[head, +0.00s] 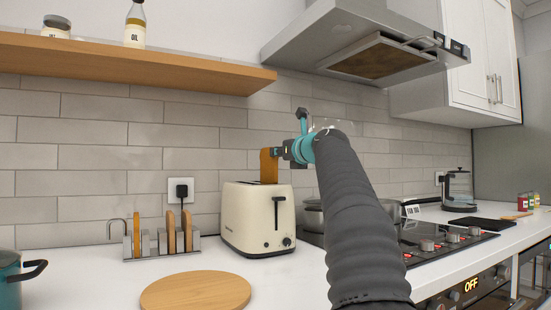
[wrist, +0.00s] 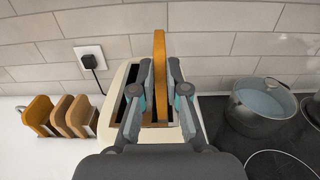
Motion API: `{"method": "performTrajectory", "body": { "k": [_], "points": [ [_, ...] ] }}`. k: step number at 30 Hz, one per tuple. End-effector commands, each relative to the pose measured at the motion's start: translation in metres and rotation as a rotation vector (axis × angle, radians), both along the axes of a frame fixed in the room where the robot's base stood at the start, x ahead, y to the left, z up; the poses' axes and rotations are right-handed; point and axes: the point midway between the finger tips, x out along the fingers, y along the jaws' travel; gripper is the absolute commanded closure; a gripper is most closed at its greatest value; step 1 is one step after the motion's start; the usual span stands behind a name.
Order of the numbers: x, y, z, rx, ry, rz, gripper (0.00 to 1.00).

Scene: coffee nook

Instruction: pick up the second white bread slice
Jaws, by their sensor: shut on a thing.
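My gripper (wrist: 161,97) is shut on a bread slice (wrist: 160,60) with a brown crust, held upright between the fingers. The slice also shows in the head view (head: 267,166), right above the top of the cream toaster (head: 257,222). In the wrist view the toaster (wrist: 133,73) lies beneath the fingers, with a dark slot showing left of the slice. I cannot tell whether the slice's lower edge is inside a slot. A metal rack (head: 153,245) left of the toaster holds 3 more slices (wrist: 79,114), upright.
A round wooden board (head: 196,291) lies on the counter in front of the toaster. A pot (wrist: 260,105) stands on the hob to the right. A black plug (head: 182,190) sits in the wall socket. A shelf (head: 130,65) and a hood (head: 350,40) hang above.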

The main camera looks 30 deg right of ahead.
Motion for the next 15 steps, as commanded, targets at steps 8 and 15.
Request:
{"method": "performTrajectory", "body": {
  "k": [8,15],
  "points": [
    [-0.046,-0.002,-0.001,-0.002,-0.002,-0.002,1.0],
    [-0.087,-0.004,-0.001,-0.001,-0.001,-0.002,1.0]
  ]
}}
